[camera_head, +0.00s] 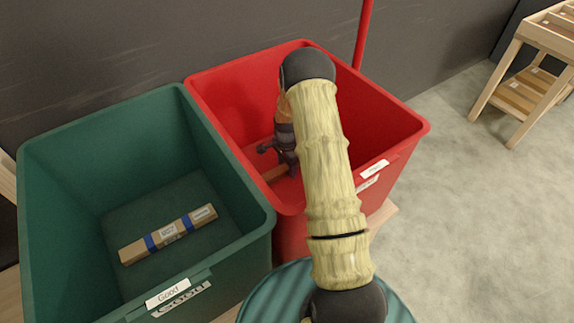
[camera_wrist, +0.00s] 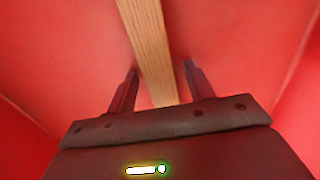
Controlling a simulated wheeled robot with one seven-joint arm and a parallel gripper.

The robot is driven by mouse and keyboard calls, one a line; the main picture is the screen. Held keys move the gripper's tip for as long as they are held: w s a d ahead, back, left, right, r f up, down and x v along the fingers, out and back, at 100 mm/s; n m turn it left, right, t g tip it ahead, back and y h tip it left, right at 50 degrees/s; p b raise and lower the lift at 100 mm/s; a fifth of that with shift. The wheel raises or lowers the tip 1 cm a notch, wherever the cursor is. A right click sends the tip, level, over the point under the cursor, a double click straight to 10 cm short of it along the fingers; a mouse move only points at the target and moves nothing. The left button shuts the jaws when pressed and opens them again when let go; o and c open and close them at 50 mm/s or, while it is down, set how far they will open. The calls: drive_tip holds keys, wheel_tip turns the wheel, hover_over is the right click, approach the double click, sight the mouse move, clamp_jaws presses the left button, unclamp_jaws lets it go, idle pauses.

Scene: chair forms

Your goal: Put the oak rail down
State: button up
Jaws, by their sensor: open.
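The oak rail (camera_wrist: 146,40) is a pale brown wooden bar inside the red bin (camera_head: 405,128). In the wrist view it runs from the top edge down between the two fingers of my gripper (camera_wrist: 160,70), with red bin walls around it. The fingers stand apart, with a gap on each side of the rail. In the head view my gripper (camera_head: 282,160) is down inside the red bin, and a short piece of the rail (camera_head: 274,173) shows beside it. My arm hides part of the bin, and I cannot see all of the rail.
A green bin (camera_head: 110,117) labelled "Good" stands to the left and holds a wooden piece with blue bands (camera_head: 168,235). A red post (camera_head: 364,35) rises behind the red bin. A wooden rack (camera_head: 548,75) stands at the far right. The grey floor (camera_head: 480,220) at right is clear.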

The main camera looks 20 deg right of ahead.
wheel_tip(320, 180, up, 12)
drive_tip(key=p, duration=0.4)
drive_tip(key=shift+r, duration=0.1)
idle(0.6)
wheel_tip(320, 180, up, 10)
drive_tip(key=p, duration=1)
